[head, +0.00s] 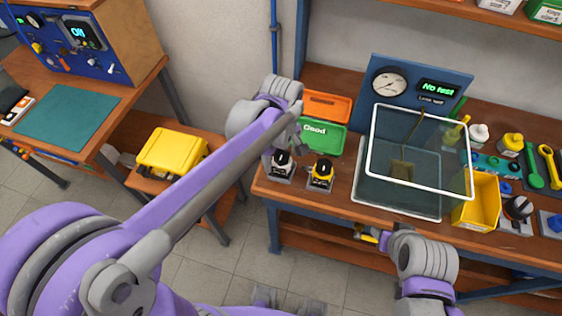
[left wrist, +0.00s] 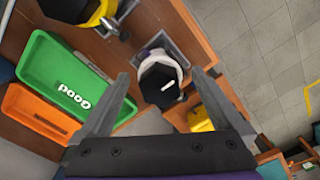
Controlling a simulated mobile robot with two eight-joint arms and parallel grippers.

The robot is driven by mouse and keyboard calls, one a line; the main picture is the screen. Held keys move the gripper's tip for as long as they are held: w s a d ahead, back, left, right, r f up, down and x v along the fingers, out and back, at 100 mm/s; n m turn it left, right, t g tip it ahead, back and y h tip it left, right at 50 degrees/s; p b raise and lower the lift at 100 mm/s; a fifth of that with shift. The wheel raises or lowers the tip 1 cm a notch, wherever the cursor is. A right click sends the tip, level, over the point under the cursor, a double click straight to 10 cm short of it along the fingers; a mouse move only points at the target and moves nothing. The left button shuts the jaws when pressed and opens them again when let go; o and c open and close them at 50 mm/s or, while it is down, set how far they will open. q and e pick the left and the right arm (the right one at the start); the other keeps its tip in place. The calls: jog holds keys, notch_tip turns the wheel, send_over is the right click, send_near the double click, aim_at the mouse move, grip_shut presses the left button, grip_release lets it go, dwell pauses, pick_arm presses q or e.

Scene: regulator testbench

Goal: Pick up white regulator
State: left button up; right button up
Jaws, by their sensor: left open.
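The white regulator (head: 281,164), with a black knob on top, stands upright in a grey holder at the bench's left front corner. In the left wrist view the white regulator (left wrist: 160,80) lies between the two fingertips, with gaps to both fingers. My left gripper (head: 292,144) is open and close above it; I cannot tell the exact height. A yellow regulator (head: 321,172) stands just to its right in a similar holder. My right gripper (head: 385,237) is low at the bench's front edge, and its jaws are not clear.
A green "Good" bin (head: 322,137) and an orange bin (head: 327,105) stand behind the regulators. A water tank (head: 397,200) with a white-rimmed frame and a blue gauge panel (head: 418,75) are to the right. A yellow bin (head: 477,203) stands beside the tank. A yellow box (head: 172,151) is at left.

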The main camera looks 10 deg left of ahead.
pick_arm(q)
jog(key=shift+f, duration=0.2)
grip_shut()
dwell(0.4)
